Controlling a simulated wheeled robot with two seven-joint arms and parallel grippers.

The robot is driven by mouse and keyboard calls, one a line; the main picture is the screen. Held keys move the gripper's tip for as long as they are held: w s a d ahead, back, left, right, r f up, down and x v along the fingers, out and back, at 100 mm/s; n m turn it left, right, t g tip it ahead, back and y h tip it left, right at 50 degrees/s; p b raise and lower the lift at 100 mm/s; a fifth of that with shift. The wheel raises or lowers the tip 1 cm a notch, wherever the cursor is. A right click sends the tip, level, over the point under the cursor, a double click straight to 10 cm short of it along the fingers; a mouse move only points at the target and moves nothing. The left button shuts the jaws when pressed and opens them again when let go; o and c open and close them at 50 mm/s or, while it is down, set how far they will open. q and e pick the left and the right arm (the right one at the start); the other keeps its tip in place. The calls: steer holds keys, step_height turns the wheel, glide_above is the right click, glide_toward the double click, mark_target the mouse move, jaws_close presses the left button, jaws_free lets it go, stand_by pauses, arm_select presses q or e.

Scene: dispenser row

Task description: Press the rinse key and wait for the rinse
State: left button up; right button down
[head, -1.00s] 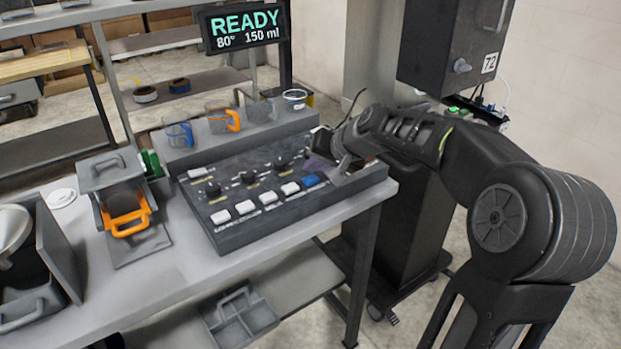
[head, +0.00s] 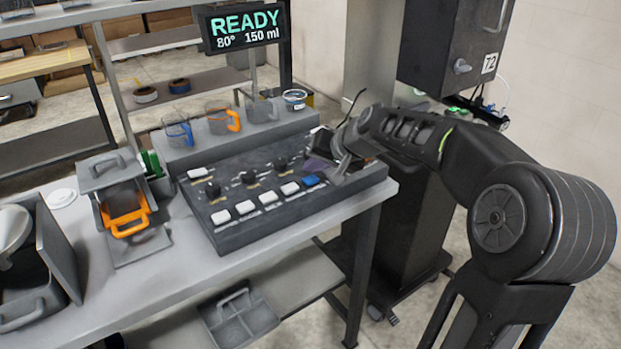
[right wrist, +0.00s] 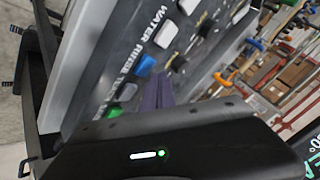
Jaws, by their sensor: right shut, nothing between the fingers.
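The control panel (head: 290,214) lies on the table with a front row of white keys and one blue key (head: 311,180) at its right. In the right wrist view the blue key (right wrist: 145,65) is beside the printed word RINSE, and a green key (right wrist: 115,112) is further down. My right gripper (head: 318,166) is shut and empty, its purple fingertips (right wrist: 158,93) low over the panel, just behind the blue key. In the right wrist view the fingertips look apart from that key. The display (head: 244,27) reads READY, 80°, 150 ml. My left gripper is out of view.
Behind the keys are black knobs (head: 213,189) and a ledge with a blue-handled jug (head: 178,131) and an orange-handled jug (head: 222,118). A grey holder with an orange handle (head: 127,222) stands left of the panel. A dark machine (head: 455,45) marked 72 is at right.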

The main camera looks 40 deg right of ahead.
mark_target(313, 181)
steer(key=shift+f, duration=0.1)
stand_by(0.3)
steer(key=shift+f+b, duration=0.35)
steer(key=shift+b, duration=0.1)
steer(key=shift+f+b, duration=0.5)
stand_by(0.6)
steer(key=shift+r, duration=0.1)
steer(key=shift+r+p, duration=0.65)
steer(key=shift+r, duration=0.15)
steer(key=shift+r+p, duration=1.95)
steer(key=shift+r, duration=0.6)
